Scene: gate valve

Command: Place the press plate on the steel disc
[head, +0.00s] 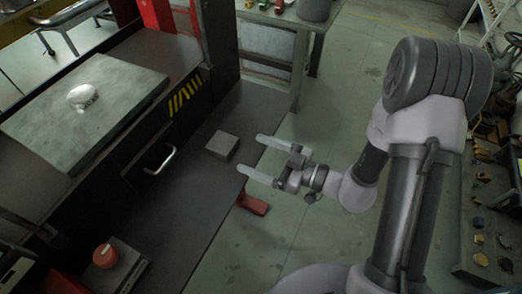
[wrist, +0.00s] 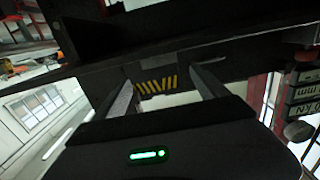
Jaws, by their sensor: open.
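A small grey square block (head: 222,146), which looks like the press plate, lies flat on the dark lower shelf near its right edge. A shiny round piece (head: 83,96), which looks like the steel disc, sits on the large grey slab (head: 45,130) of the press at upper left. My gripper (head: 249,153) is open and empty, just right of the block and apart from it, with its fingers pointing left. In the wrist view the two fingers (wrist: 160,76) are spread with nothing between them. Neither the block nor the disc is clearly visible there.
A black frame carries yellow hazard stripes (head: 187,94) and a drawer handle (head: 161,160) between slab and shelf. A red button (head: 104,256) stands at lower left. A bench (head: 290,18) is at the back. Open floor (head: 345,85) lies behind my gripper.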

